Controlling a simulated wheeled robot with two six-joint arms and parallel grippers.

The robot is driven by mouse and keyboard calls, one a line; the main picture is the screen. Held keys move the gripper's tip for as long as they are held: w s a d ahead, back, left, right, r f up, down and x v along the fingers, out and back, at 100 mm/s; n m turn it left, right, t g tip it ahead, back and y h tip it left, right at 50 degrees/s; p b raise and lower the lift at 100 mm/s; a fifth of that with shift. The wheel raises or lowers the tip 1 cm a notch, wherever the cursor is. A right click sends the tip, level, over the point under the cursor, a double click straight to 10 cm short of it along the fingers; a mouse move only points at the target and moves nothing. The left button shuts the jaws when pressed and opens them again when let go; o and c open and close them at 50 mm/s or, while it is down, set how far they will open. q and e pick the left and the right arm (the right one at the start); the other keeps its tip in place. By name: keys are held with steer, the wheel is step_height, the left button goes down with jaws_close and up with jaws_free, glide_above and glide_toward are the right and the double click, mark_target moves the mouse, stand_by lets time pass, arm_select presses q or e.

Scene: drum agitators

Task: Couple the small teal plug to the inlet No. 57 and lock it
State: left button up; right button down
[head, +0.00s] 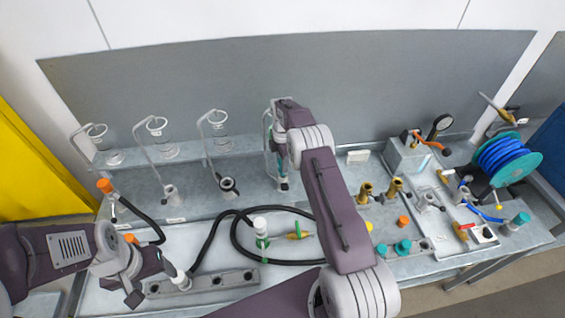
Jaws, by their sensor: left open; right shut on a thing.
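My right arm reaches up the middle of the head view to the back shelf. My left gripper (135,291) is open and empty at the lower left, near a white hose end (180,278). The inlet numbers are too small to read.
Other stations with glass funnels (158,140) stand left along the shelf (125,190). A black hose (237,235) loops over the bench by a white-green connector (262,232). Teal caps (403,247), brass fittings (366,191) and a blue hose reel (503,160) lie right.

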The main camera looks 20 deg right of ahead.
steer(key=shift+f, duration=0.1)
steer(key=shift+f+b, duration=0.8)
steer(key=shift+f, duration=0.3)
steer(key=shift+f, duration=0.3)
steer(key=shift+s+f+b, duration=0.1)
steer(key=shift+f+b, duration=0.15)
steer(key=shift+b, duration=0.15)
stand_by(0.4)
steer(key=c, duration=1)
jaws_free()
steer(key=shift+o, duration=0.5)
